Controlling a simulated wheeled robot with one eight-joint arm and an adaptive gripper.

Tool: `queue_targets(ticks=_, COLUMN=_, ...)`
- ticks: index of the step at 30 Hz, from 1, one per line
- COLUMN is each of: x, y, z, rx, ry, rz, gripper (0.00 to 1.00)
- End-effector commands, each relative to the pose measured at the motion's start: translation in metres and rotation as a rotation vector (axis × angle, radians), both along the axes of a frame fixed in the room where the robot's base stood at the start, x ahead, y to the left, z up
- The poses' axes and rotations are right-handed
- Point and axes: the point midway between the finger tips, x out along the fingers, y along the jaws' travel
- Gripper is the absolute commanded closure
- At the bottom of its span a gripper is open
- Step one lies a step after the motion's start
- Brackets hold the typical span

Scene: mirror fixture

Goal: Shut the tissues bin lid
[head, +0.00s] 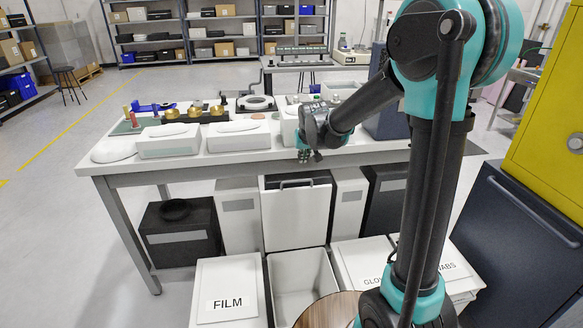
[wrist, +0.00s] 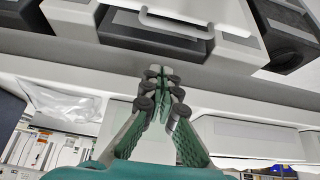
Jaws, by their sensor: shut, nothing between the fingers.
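An open white bin (head: 300,272) stands on the floor between the closed FILM bin and the bin marked "GLO…". No tissues label shows on it. Its white lid (head: 295,218) stands raised and upright at the back, with a grey bar handle (head: 296,182) near its top edge. The handle also shows at the top of the wrist view (wrist: 178,36). My gripper (head: 308,157) is at the table's front edge, above the lid and apart from it. In the wrist view my fingers (wrist: 160,75) are together and hold nothing.
The white table (head: 330,158) carries white boxes, brass parts and other items close around my gripper. Closed FILM (head: 227,290) and "GLO…" (head: 362,262) bins flank the open bin. A dark cabinet (head: 515,235) stands at the right. Open floor lies to the left.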

Motion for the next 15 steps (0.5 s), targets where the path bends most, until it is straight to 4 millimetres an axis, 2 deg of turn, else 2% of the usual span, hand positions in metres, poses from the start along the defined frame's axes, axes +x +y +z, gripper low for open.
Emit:
queue_targets(ticks=7, x=0.012, y=0.008, z=-0.009, rx=0.000, ry=-0.004, rz=0.004, gripper=1.00)
queue_targets(ticks=15, x=0.032, y=0.011, z=-0.043, rx=0.000, ry=-0.004, rz=0.004, gripper=1.00)
